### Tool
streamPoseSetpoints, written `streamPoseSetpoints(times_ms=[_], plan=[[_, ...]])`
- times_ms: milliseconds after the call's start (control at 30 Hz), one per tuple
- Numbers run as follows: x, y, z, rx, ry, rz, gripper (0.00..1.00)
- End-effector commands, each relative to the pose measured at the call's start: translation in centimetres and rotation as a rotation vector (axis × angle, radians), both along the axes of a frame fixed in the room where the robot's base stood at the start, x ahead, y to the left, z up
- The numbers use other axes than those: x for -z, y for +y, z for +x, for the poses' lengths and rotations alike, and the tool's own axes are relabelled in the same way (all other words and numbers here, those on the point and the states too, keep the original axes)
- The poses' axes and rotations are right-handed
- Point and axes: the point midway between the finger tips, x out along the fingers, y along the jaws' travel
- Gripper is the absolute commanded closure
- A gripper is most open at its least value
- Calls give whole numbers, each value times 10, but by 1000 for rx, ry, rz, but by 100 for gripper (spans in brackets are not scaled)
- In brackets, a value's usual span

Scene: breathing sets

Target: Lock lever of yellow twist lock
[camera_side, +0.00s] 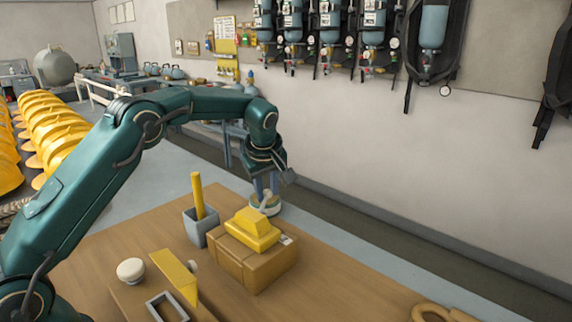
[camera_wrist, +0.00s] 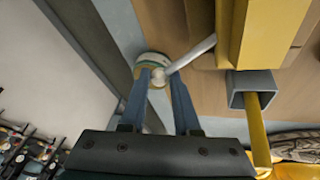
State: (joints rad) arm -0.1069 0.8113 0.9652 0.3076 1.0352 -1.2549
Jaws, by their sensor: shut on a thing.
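A round twist lock (camera_side: 264,210) with a pale top and a thin yellowish band stands near the table's far edge, just behind the wooden box. It also shows at the top of the wrist view (camera_wrist: 150,58). Its pale grey lever (camera_wrist: 194,52) reaches from the hub up and to the right in the wrist view, toward the yellow block. My gripper (camera_side: 265,191) points down at the lock, with its blue fingers at the hub. In the wrist view my gripper (camera_wrist: 159,84) has a finger on either side of the lever's hub end and is shut on it. The exact contact is partly hidden.
A yellow block (camera_side: 252,228) lies on a wooden box (camera_side: 262,266) close to the lock. A grey cup (camera_side: 197,228) holding a yellow stick (camera_side: 198,192) stands to the left. A white knob (camera_side: 130,270), yellow plate (camera_side: 175,275) and grey frame (camera_side: 167,306) are nearer. The right tabletop is mostly clear.

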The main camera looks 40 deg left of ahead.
Motion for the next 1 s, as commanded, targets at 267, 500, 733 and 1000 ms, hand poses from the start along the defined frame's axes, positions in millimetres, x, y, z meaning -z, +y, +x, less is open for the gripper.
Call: streamPoseSetpoints(times_ms=[267, 500, 733, 1000], plan=[[0, 8, -4, -98, 0, -2, 100], [0, 8, -4, -97, 0, -1, 43], [0, 8, -4, -95, 1, 0, 41], [-17, 2, -9, -94, -3, 1, 41]])
